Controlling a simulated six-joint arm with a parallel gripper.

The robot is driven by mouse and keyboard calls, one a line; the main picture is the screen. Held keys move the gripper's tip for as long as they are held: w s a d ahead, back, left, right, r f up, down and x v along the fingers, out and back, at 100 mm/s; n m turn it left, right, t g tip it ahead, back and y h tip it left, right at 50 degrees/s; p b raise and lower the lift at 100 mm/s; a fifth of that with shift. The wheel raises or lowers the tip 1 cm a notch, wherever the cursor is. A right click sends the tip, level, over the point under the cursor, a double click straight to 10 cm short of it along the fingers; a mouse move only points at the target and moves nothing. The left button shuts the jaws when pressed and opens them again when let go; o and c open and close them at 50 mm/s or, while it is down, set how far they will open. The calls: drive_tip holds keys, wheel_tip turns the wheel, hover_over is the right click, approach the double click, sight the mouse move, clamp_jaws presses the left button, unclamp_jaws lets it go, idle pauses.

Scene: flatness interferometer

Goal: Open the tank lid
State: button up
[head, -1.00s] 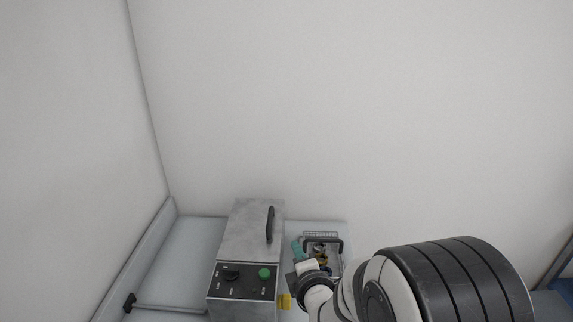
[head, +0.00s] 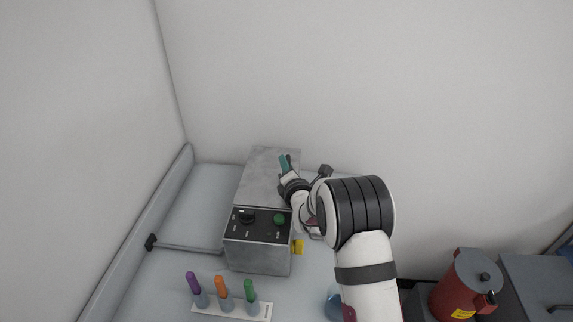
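The tank (head: 258,255) is a grey metal box with a dark control panel on its front, holding a black knob (head: 246,217) and a green button (head: 279,219). Its grey lid (head: 262,172) lies flat and closed on top. My gripper (head: 285,163), with teal fingertips, is over the right part of the lid, where the black lid handle is. The handle is mostly hidden by the gripper; a dark sliver shows beside the fingertips. I cannot tell whether the fingers are around it, or open or shut.
A white rack (head: 235,309) with purple, orange and green-topped pieces stands in front of the tank. A yellow tag (head: 298,246) is at the tank's right side. A red canister (head: 466,285) stands at the lower right. My arm hides the basket area right of the tank.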

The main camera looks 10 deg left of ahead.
drive_tip(key=shift+w+a+f, duration=0.1)
drive_tip(key=shift+w+a, duration=0.05)
drive_tip(key=shift+w, duration=0.3)
clamp_jaws()
idle(1.1)
